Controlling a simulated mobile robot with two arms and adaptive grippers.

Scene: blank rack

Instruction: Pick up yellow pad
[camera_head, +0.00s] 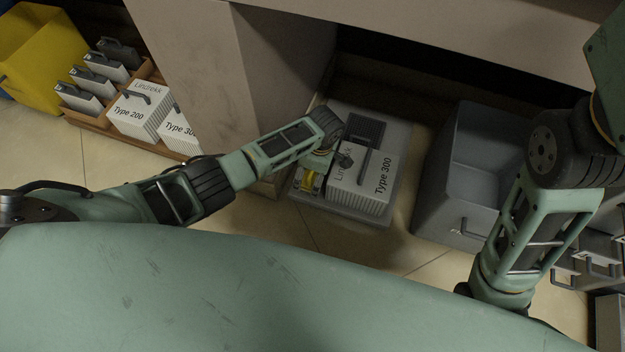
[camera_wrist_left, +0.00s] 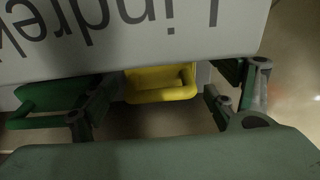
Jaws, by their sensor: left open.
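The yellow pad (camera_head: 308,181) is a small yellow piece low beside the white "Lindrekk Type 300" box (camera_head: 375,165). In the left wrist view the yellow pad (camera_wrist_left: 160,91) looks like a shallow tray-shaped piece below the box's lettered face. My left gripper (camera_head: 318,162) is over the pad in the head view, and its wrist hides part of it. In the left wrist view my left gripper (camera_wrist_left: 158,100) is open, with one finger on each side of the pad and visible gaps between. My right arm shows at the right, but its gripper is out of view.
The box stands on a grey base (camera_head: 350,213) with a dark handle on top. A grey open bin (camera_head: 440,190) stands to its right. A stone-coloured pillar (camera_head: 225,75) is at the left. White boxes and a yellow bin (camera_head: 40,50) lie farther left.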

